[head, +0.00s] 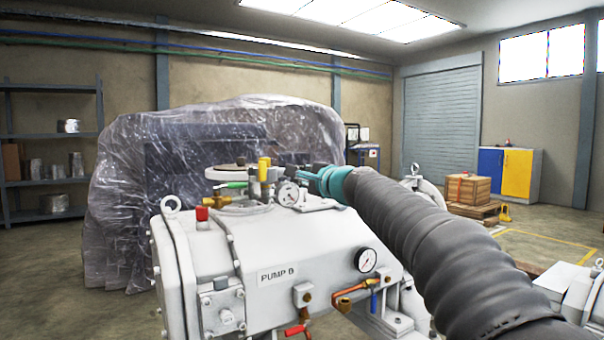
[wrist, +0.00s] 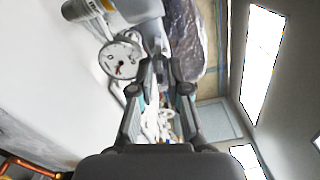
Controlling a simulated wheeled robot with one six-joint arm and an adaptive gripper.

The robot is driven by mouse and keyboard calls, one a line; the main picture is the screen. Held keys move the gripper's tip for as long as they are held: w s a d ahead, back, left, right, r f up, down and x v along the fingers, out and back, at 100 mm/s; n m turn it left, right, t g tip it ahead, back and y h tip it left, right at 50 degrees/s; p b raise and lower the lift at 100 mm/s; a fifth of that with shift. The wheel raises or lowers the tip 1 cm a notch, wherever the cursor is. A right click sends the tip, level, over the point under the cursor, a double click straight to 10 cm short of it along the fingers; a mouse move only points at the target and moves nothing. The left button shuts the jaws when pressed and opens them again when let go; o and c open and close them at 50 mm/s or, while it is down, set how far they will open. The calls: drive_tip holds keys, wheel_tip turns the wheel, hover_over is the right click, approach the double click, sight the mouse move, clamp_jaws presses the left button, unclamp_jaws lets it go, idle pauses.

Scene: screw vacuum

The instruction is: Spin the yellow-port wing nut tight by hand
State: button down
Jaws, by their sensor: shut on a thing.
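My gripper (wrist: 161,66) points away from the wrist camera, its two dark fingers drawn together at the tips. It is shut on a small grey part, which I take to be the wing nut (wrist: 152,45); its wings are too small and covered to make out. In the head view my gripper (head: 312,174) is on top of the white pump, just right of a pressure gauge (head: 288,194). The yellow port fitting (head: 264,170) stands upright left of that gauge. The wing nut is hidden there by my gripper.
The white pump body (head: 300,245) is labelled "PUMP B". A second gauge (head: 367,260), a red cap (head: 202,214) and a green-handled valve (head: 232,185) are on it. A plastic-wrapped machine (head: 120,210) stands behind. A crate (head: 468,188) is at right.

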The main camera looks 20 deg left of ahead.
drive_tip(key=shift+s+a+f+m, duration=0.1)
drive_tip(key=shift+a+f+m, duration=0.05)
drive_tip(key=shift+m, duration=1.15)
drive_tip(key=c, duration=1.3)
unclamp_jaws()
drive_tip(key=shift+s+a, duration=0.1)
drive_tip(key=shift+s, duration=0.05)
drive_tip(key=shift+d, duration=0.2)
drive_tip(key=v, duration=1.1)
drive_tip(key=shift+s+d, duration=0.25)
drive_tip(key=shift+d, duration=0.05)
